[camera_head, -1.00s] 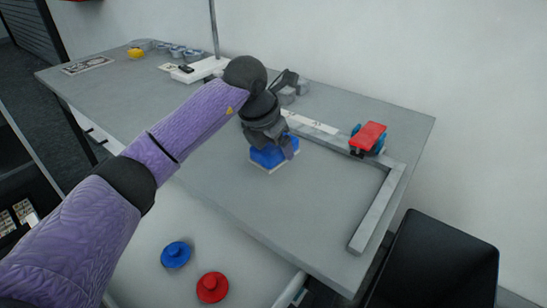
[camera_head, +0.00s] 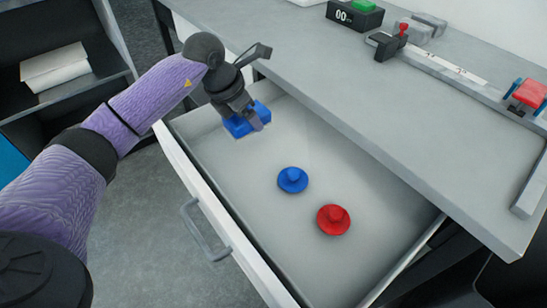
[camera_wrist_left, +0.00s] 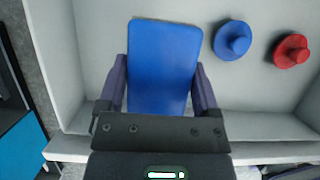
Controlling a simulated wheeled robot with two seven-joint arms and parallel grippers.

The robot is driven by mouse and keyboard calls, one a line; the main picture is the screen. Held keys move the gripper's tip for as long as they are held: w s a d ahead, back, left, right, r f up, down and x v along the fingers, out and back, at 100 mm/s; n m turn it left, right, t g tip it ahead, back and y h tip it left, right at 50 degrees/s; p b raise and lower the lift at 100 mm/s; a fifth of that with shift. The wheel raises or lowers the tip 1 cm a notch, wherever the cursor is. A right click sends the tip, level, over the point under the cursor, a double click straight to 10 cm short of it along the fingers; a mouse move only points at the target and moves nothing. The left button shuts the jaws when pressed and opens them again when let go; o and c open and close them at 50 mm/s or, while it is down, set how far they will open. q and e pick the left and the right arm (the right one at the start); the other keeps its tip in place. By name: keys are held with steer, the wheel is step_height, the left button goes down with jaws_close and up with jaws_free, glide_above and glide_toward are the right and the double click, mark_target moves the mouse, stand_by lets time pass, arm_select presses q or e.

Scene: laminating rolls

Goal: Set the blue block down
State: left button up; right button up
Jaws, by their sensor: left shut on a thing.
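The blue block (camera_head: 241,123) is between the fingers of my left gripper (camera_head: 250,118), over the left end of the open drawer (camera_head: 330,262). In the left wrist view the blue block (camera_wrist_left: 163,62) lies flat between the two dark fingers (camera_wrist_left: 160,90), with the pale drawer floor beyond it. I cannot tell whether the block touches the drawer floor. My right gripper is not in view.
A blue knobbed disc (camera_head: 292,179) and a red knobbed disc (camera_head: 333,219) lie in the drawer, right of the block. The grey tabletop (camera_head: 400,130) overhangs the drawer's far side. A dark shelf unit (camera_head: 60,65) stands at the left.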

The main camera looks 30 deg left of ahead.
mark_target(229, 121)
arm_select(q)
step_height(229, 121, down, 10)
steer(key=b, duration=0.5)
steer(key=shift+d+f, duration=0.1)
steer(key=shift+f, duration=0.05)
steer(key=shift+r, duration=0.3)
steer(key=shift+f, duration=0.1)
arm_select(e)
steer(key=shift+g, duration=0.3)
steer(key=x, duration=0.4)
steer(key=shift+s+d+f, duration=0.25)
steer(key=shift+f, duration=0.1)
arm_select(q)
steer(key=o, duration=0.9)
steer(key=shift+f, duration=0.1)
steer(key=shift+c, duration=0.2)
steer(key=shift+o, duration=1.1)
steer(key=shift+r, duration=0.25)
steer(key=p+v, duration=0.7)
steer(key=v, duration=0.5)
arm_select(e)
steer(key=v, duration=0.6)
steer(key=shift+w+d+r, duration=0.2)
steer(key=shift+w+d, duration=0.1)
